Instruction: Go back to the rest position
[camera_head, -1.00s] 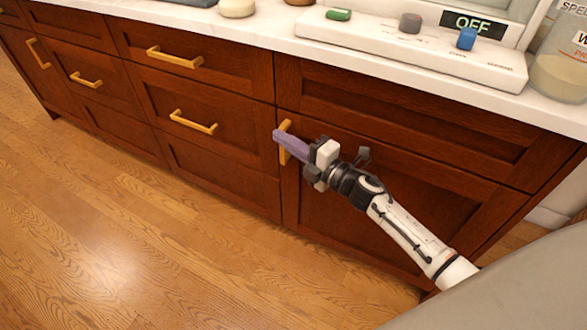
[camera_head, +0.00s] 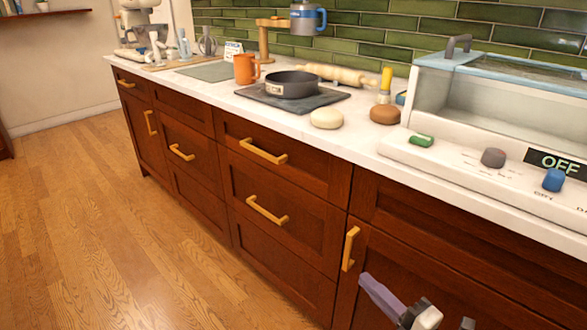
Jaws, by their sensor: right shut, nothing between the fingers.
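My right gripper (camera_head: 372,288) shows at the bottom of the head view, right of the middle. Its purple fingers are shut with nothing between them and point up and left. It is in front of the dark wood cupboard door (camera_head: 386,268), just below and right of that door's upright brass handle (camera_head: 350,248). The fingertips look apart from the handle. The rest of my right arm is cut off by the bottom edge. My left gripper is not in view.
The white counter (camera_head: 300,122) runs along above the drawers. It bears an orange mug (camera_head: 246,68), a dark round pan (camera_head: 293,84), two dough-like rounds and a clear-walled appliance (camera_head: 470,145) reading OFF. The wooden floor (camera_head: 110,240) at left is clear.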

